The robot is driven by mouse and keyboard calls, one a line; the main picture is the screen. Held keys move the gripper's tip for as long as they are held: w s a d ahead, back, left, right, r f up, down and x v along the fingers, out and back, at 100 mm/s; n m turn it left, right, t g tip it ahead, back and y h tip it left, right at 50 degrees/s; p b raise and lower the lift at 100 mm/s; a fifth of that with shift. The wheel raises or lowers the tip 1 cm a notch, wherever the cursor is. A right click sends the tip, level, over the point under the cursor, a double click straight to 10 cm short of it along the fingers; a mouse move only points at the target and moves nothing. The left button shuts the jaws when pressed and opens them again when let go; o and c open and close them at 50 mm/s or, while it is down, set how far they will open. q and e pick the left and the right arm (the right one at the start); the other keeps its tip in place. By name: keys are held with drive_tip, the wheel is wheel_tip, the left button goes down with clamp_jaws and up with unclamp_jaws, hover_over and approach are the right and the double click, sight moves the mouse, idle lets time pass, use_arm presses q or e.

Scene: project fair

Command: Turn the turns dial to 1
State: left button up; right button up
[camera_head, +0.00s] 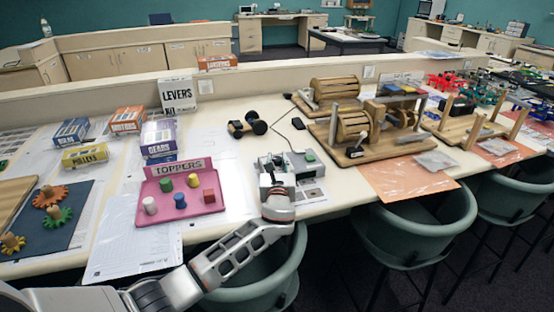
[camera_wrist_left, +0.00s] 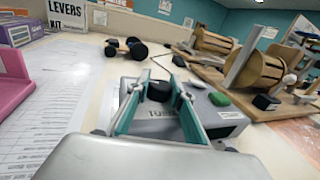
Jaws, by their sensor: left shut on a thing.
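The grey dial box (camera_head: 291,160) stands on the white table near its front edge, and it also shows in the wrist view (camera_wrist_left: 205,108). A black round dial (camera_wrist_left: 159,91) sits on its top, with a label partly reading "TURNS" on the near side. My left gripper (camera_head: 270,168) is over the box, and its two teal-grey fingers (camera_wrist_left: 158,95) are on either side of the dial, shut on it. The dial's setting cannot be read. In the head view the gripper hides the dial. My right gripper is not in view.
A green button (camera_wrist_left: 219,98) is on the box, right of the fingers. A pink toppers tray (camera_head: 215,205) with several coloured pegs lies to the left. A small wheeled car (camera_head: 248,126) and wooden drum machines (camera_head: 355,135) stand behind and right. A chair (camera_head: 255,270) is in front.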

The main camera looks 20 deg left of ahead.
use_arm(q)
drive_tip(key=shift+n+g+y+b, duration=0.35)
drive_tip(key=shift+n+y, duration=0.35)
drive_tip(key=shift+y, duration=0.4)
drive_tip(key=o, duration=1.1)
drive_tip(key=v, duration=1.2)
drive_tip(key=shift+d, duration=0.2)
